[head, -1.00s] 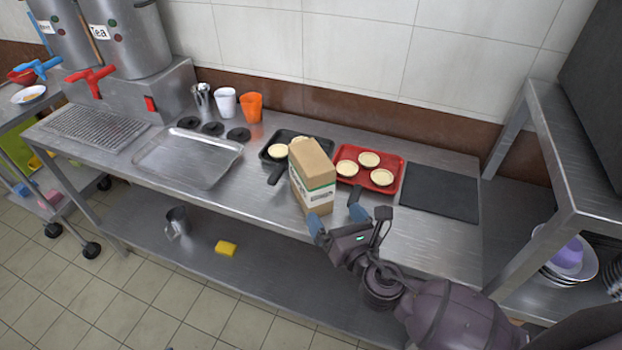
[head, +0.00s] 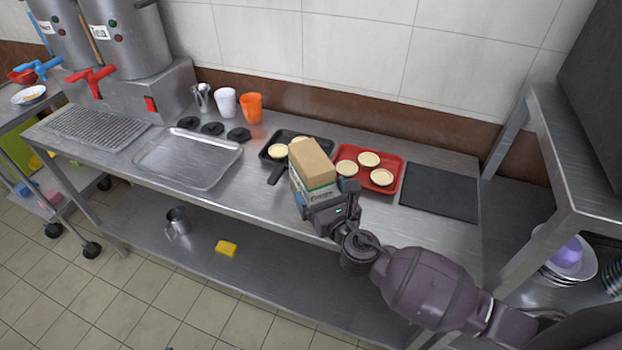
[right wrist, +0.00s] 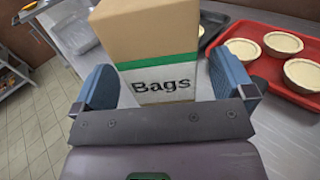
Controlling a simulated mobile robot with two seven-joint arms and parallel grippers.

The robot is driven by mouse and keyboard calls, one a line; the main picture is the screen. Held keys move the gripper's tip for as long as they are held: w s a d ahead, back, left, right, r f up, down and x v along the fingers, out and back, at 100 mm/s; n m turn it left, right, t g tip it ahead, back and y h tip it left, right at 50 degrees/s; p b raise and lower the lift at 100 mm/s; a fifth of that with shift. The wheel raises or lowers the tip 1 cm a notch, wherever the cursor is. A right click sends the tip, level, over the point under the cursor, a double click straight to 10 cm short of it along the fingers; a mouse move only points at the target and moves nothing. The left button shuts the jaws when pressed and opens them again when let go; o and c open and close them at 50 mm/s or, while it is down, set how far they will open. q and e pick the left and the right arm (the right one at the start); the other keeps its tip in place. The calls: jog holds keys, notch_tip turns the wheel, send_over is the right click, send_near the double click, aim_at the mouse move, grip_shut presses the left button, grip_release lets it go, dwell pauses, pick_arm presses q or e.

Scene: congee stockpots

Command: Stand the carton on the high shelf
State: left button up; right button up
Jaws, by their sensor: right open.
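The carton (head: 313,164) is a brown box with a green stripe and a white lower part. It stands upright on the steel counter. It also shows in the right wrist view (right wrist: 150,42), where its label reads "Bags". My right gripper (head: 325,195) is open, with its blue fingers on either side of the carton's lower part. In the right wrist view the fingers (right wrist: 165,88) flank the carton, with a gap visible at the left one. The high shelf is probably the steel rack's upper level (head: 585,185) at the right. My left gripper is not in view.
A red tray (head: 398,165) with several pale tarts stands right of the carton, and a dark pan (head: 268,155) behind it at left. A black mat (head: 440,190) lies farther right. A clear tray (head: 185,165), cups and dispensers are at left. A yellow sponge (head: 226,248) lies on the lower shelf.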

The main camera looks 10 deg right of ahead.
jog(key=shift+w+a, duration=0.2)
jog(key=shift+w, duration=0.7)
jog(key=shift+w+a, duration=0.15)
jog(key=shift+w, duration=0.7)
jog(key=c, duration=1.3)
